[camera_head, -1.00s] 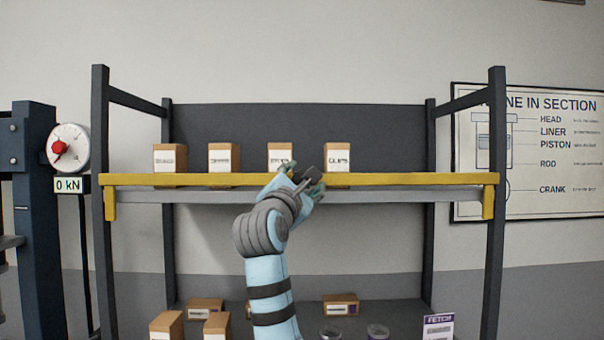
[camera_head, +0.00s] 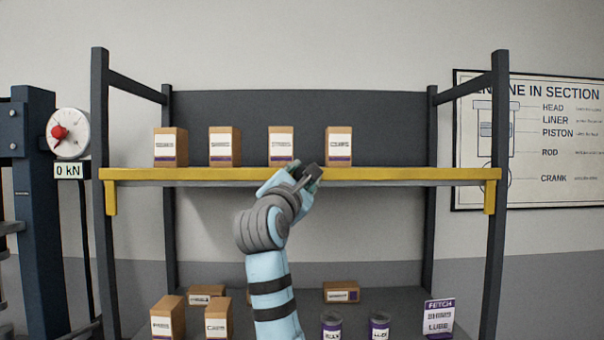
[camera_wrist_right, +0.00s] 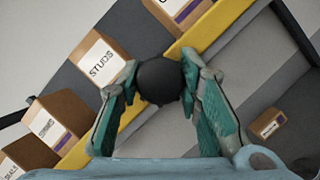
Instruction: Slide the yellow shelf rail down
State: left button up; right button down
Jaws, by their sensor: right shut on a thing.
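The yellow shelf rail (camera_head: 400,174) runs level along the front of the upper shelf, with a short bracket hanging at each end. Its top edge is near the bases of the boxes, and only a thin grey strip of shelf edge shows below it. My right gripper (camera_head: 303,177) is at the rail's middle. In the right wrist view its teal fingers are shut on a round black knob (camera_wrist_right: 160,82) in front of the yellow rail (camera_wrist_right: 215,25). How the knob joins the rail is hidden. My left gripper is not in view.
Several labelled cardboard boxes (camera_head: 225,146) stand on the upper shelf, just behind the rail. More boxes (camera_head: 168,318), cans (camera_head: 378,327) and a FETCH card (camera_head: 439,317) are on the lower shelf. Dark uprights (camera_head: 100,240) frame both sides. A press gauge (camera_head: 70,133) is left.

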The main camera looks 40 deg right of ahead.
pick_arm(q)
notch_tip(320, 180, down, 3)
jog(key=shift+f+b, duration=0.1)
jog(key=shift+b, duration=0.75)
pick_arm(e)
notch_tip(320, 180, down, 4)
jog(key=shift+w+f, duration=0.1)
jog(key=shift+f, duration=0.05)
jog(key=c, duration=1.2)
grip_release()
jog(key=shift+a, duration=0.1)
jog(key=shift+o, duration=0.4)
jog(key=shift+s, duration=0.25)
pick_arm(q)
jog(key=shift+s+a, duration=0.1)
pick_arm(e)
jog(key=v, duration=1.2)
jog(key=shift+r, duration=0.2)
